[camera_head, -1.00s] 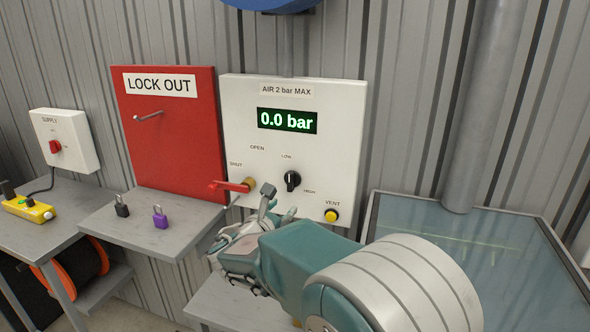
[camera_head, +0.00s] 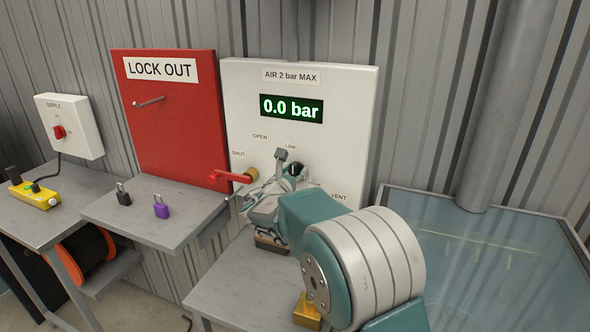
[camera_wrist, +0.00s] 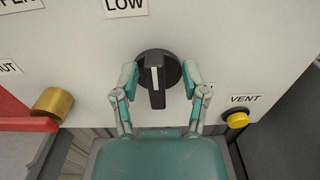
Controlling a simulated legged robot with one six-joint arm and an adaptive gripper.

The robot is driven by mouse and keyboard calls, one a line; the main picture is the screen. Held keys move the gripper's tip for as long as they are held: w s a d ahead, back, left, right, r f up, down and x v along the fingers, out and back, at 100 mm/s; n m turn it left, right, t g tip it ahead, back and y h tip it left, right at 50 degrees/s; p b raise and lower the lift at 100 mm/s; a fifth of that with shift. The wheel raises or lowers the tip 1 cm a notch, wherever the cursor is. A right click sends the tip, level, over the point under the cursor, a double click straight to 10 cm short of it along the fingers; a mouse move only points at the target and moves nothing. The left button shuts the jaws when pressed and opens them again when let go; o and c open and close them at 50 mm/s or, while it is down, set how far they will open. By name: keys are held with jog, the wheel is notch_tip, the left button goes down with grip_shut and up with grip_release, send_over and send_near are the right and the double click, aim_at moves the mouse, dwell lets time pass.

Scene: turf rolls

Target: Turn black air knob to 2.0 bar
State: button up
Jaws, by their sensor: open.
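The black air knob (camera_wrist: 156,82) is on the white air panel (camera_wrist: 75,62). Its white mark stands nearly upright below the LOW label (camera_wrist: 126,5). My gripper (camera_wrist: 160,77) is open, with one finger on each side of the knob. I cannot tell whether either finger touches it. In the head view the knob (camera_head: 296,169) is partly hidden by my gripper (camera_head: 289,164). The green display (camera_head: 291,108) reads 0.0 bar.
A red valve lever (camera_head: 229,177) points left beside the SHUT label, close to my gripper. A yellow vent button (camera_wrist: 237,120) is right of the knob. A red lockout board (camera_head: 167,120), black padlock (camera_head: 123,196) and purple padlock (camera_head: 161,207) are to the left.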

jog(key=shift+w+d, duration=0.15)
jog(key=shift+w, duration=0.4)
jog(key=shift+a, duration=0.4)
jog(key=shift+d, duration=0.15)
grip_shut()
jog(key=shift+d, duration=0.15)
